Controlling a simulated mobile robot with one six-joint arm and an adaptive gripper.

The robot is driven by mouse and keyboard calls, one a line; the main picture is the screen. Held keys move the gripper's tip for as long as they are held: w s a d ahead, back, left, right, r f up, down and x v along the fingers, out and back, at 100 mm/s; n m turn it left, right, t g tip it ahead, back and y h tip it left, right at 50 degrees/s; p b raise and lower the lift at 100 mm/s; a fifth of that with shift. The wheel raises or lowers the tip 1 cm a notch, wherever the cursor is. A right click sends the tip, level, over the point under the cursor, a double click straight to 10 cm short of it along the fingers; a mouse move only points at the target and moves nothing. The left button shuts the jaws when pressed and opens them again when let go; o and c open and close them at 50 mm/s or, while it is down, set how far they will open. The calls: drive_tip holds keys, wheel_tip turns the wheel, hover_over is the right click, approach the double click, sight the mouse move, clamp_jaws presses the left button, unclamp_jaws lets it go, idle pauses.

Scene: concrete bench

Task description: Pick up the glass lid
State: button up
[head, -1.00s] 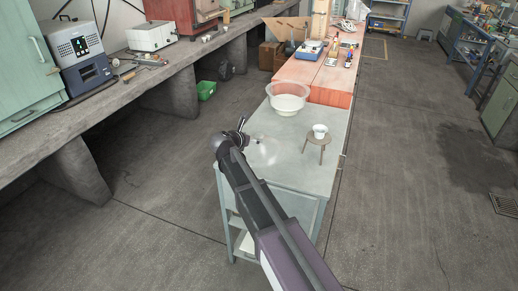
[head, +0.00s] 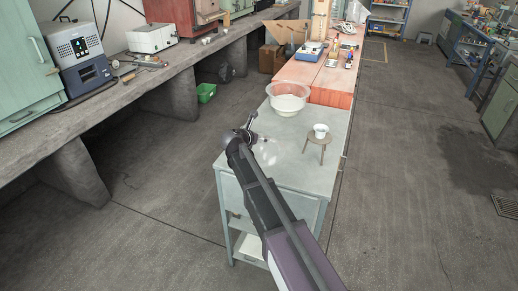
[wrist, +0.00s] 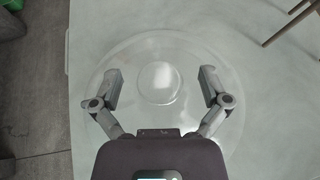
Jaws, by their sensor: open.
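The glass lid (wrist: 160,50) is a clear round disc with a raised round knob (wrist: 160,82) at its middle. It lies on the grey bench top (head: 300,165), and in the wrist view it spans most of the width under my gripper. In the head view the lid (head: 268,153) is a faint sheen partly hidden by my arm. My gripper (wrist: 160,80) is open, with one finger on each side of the knob and clear gaps to both. In the head view my gripper (head: 251,122) is small and partly hidden; its height above the lid is hard to tell.
A clear bowl (head: 288,97) with pale contents stands at the far end of the bench top. A small stool (head: 317,142) with a white cup (head: 320,130) stands to the right of the lid. The orange bench (head: 318,80) adjoins behind.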

clamp_jaws()
drive_tip(key=shift+r, duration=0.1)
idle(0.4)
wheel_tip(320, 180, up, 3)
drive_tip(key=p, duration=0.3)
drive_tip(key=shift+r, duration=0.1)
drive_tip(key=shift+s+r+p, duration=0.1)
drive_tip(key=shift+r+p, duration=0.2)
drive_tip(key=shift+p, duration=0.25)
drive_tip(key=s+d+r, duration=0.1)
drive_tip(key=s+d, duration=0.3)
drive_tip(key=s, duration=1.1)
drive_tip(key=shift+s+p, duration=0.15)
drive_tip(key=shift+p, duration=0.3)
